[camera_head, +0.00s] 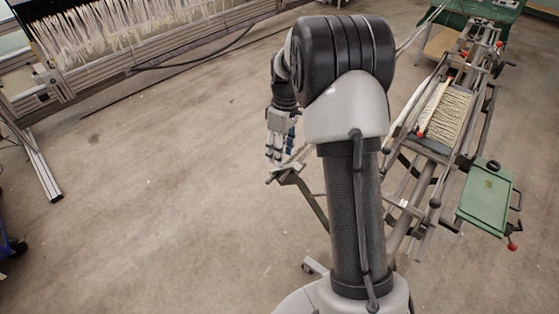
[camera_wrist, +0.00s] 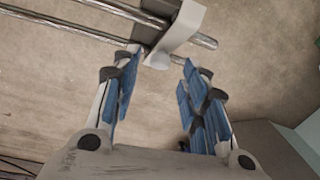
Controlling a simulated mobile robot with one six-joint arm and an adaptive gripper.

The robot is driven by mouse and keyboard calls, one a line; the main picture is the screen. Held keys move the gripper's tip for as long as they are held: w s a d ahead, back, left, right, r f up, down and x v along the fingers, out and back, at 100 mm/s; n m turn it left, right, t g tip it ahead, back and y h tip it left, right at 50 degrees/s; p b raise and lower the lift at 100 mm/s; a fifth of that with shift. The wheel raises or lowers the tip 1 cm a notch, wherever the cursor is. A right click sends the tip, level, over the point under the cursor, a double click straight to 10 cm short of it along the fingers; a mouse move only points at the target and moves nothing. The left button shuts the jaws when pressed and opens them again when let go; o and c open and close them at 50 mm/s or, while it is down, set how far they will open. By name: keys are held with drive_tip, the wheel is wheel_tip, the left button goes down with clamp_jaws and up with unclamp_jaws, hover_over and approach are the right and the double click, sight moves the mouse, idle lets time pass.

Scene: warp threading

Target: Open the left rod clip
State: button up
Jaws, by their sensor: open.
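My gripper (camera_head: 274,157) is open and empty, left of my arm in the head view. A pale bracket-like piece (camera_wrist: 178,36), which looks like the rod clip, sits across two metal rods (camera_wrist: 90,32) just beyond the fingertips. It is outside the jaws. Whether it is open or closed I cannot tell. In the head view the clip is too small to make out near the rod end (camera_head: 287,173).
The metal frame (camera_head: 416,180) runs along the right, partly hidden by my arm, with pale threads (camera_head: 447,117) on it. A green tray (camera_head: 485,196) stands at its right side. A long loom-like rack (camera_head: 150,43) stands at the upper left.

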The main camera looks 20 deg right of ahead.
drive_tip(key=shift+s+a+f, duration=0.1)
drive_tip(key=shift+a+f, duration=0.1)
drive_tip(key=shift+f, duration=1.3)
clamp_jaws()
